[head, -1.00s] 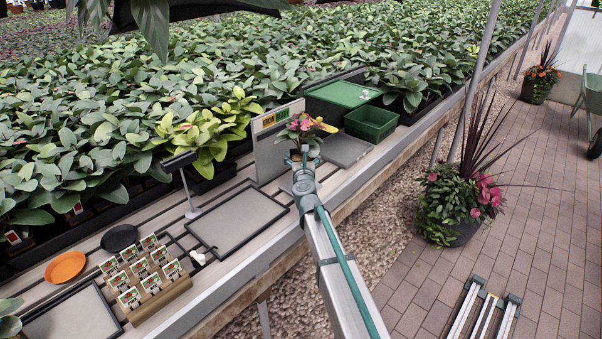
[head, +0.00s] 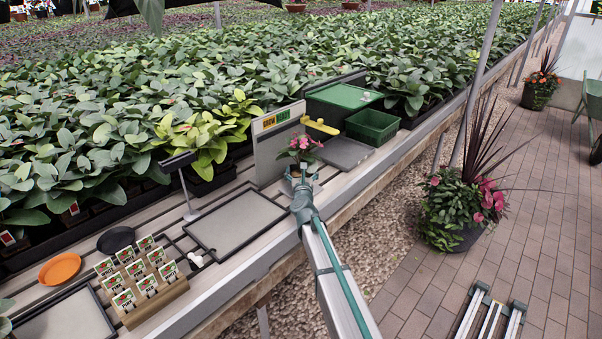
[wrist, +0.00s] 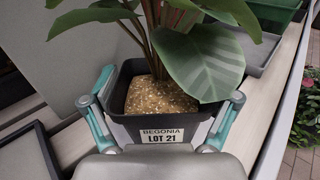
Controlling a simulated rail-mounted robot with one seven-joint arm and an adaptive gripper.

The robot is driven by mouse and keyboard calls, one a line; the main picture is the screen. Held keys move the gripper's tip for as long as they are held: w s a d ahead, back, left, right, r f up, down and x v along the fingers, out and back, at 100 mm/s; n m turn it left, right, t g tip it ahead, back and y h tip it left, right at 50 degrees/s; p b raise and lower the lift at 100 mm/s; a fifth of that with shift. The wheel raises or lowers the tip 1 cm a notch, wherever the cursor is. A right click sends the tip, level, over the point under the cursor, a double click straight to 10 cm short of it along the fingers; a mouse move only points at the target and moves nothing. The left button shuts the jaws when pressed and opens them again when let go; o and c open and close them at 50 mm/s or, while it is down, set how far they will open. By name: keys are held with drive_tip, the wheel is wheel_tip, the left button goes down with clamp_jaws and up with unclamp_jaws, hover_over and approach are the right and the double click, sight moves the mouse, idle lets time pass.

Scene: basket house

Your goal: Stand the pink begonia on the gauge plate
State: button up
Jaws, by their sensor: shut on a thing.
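The pink begonia (head: 302,150) has pink flowers and green leaves in a dark square pot. My gripper (head: 301,183) is shut on this pot, one finger on each side. In the wrist view the pot (wrist: 126,82) looks upright between my fingers (wrist: 170,88), and its label reads "BEGONIA LOT 21". The pot and gripper hide the surface beneath, so I cannot tell whether the pot touches a plate.
A flat grey tray (head: 356,158) and a green crate (head: 389,127) lie to the right. A black-rimmed mat (head: 197,221) lies to the left, with a small post (head: 186,190) behind it. Labelled cards (head: 136,271) and an orange dish (head: 60,268) are farther left.

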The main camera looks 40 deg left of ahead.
drive_tip(key=shift+f, duration=0.1)
drive_tip(key=o, duration=1.1)
drive_tip(key=shift+o, duration=0.2)
drive_tip(key=shift+r, duration=0.25)
drive_tip(key=b+v, duration=0.1)
drive_tip(key=v, duration=1.1)
drive_tip(key=shift+f, duration=0.15)
